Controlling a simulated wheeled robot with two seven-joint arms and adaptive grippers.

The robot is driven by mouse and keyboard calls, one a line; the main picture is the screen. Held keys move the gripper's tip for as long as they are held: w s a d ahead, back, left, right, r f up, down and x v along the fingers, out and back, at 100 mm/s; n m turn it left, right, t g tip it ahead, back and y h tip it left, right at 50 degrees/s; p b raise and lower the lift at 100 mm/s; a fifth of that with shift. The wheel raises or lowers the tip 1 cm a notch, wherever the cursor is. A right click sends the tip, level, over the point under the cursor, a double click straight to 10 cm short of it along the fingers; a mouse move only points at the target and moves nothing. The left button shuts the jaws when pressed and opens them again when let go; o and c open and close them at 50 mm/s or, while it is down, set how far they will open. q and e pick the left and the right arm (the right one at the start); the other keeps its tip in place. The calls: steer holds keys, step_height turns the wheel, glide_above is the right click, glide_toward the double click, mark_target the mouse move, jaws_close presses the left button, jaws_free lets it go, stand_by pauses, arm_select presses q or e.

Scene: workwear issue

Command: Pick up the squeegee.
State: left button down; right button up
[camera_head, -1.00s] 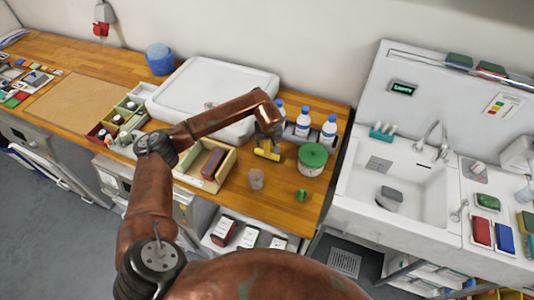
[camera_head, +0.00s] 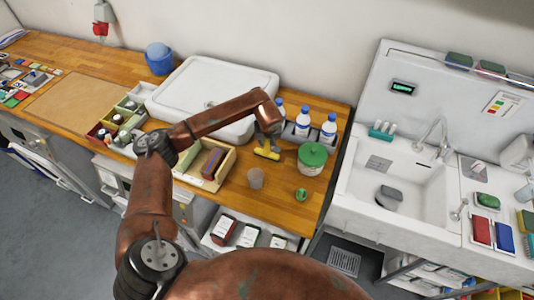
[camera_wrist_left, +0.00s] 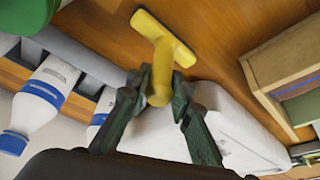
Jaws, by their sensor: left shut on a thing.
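The yellow squeegee (camera_head: 266,153) is below my left gripper (camera_head: 270,136) over the wooden counter, between the wooden box and the green-lidded tub. In the left wrist view the squeegee's T-shaped head (camera_wrist_left: 170,38) points away from me, and its handle sits between the two dark green fingers of my left gripper (camera_wrist_left: 160,85). The fingers are shut on the handle. I cannot tell whether the head touches the counter. My right gripper is not in view.
A green-lidded tub (camera_head: 312,158), white bottles with blue caps (camera_head: 303,123), a clear cup (camera_head: 256,178) and a wooden box (camera_head: 222,176) stand close around. A white basin (camera_head: 180,92) is behind the forearm. The counter's front right has some free room.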

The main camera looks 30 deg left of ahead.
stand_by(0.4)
arm_select(q)
steer(key=shift+r, duration=0.55)
step_height(320, 180, up, 3)
steer(key=shift+s+d+f+b, duration=0.1)
steer(key=shift+s+f+b, duration=0.05)
steer(key=shift+b, duration=0.45)
steer(key=s+d+r+b, duration=0.2)
steer(key=s+d+r, duration=0.5)
steer(key=s+r, duration=0.2)
steer(key=shift+s+d+r, duration=0.15)
steer(key=shift+s+d, duration=0.15)
steer(key=shift+s, duration=0.85)
steer(key=c, duration=2.4)
jaws_free()
jaws_close()
